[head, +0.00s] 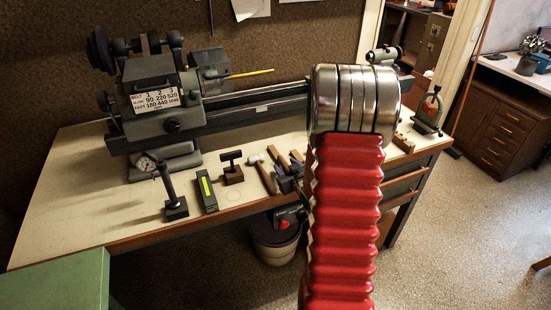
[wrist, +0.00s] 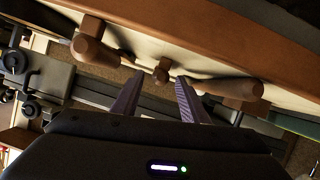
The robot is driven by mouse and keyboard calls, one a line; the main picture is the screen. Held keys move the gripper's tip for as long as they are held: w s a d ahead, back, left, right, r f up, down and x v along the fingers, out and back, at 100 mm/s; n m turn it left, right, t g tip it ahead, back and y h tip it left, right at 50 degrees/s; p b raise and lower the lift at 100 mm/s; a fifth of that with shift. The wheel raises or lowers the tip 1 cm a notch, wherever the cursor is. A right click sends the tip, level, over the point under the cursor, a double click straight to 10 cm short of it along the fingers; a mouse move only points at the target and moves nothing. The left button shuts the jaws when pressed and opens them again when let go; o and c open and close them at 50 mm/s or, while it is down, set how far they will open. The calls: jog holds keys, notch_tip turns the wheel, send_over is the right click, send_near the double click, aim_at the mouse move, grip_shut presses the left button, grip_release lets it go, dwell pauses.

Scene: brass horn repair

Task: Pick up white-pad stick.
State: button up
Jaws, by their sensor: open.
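I cannot make out a white pad for certain in either view. In the wrist view, a short wooden handle (wrist: 161,72) points toward me between the tips of my gripper (wrist: 157,80). The gripper's two ridged fingers are apart, with nothing visibly held. Whether they touch the handle, I cannot tell. A thicker wooden handle (wrist: 92,49) lies to the left and another (wrist: 225,89) to the right. In the head view, a pale-headed tool (head: 262,172) and wooden handles (head: 277,157) lie near the bench's front edge, left of my red arm, which hides part of that area.
The bench (head: 75,200) carries a grey lathe (head: 165,95). A bucket (head: 272,245) sits below the bench.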

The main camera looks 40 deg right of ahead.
jog(key=shift+x, duration=0.8)
jog(key=shift+c, duration=0.2)
grip_shut()
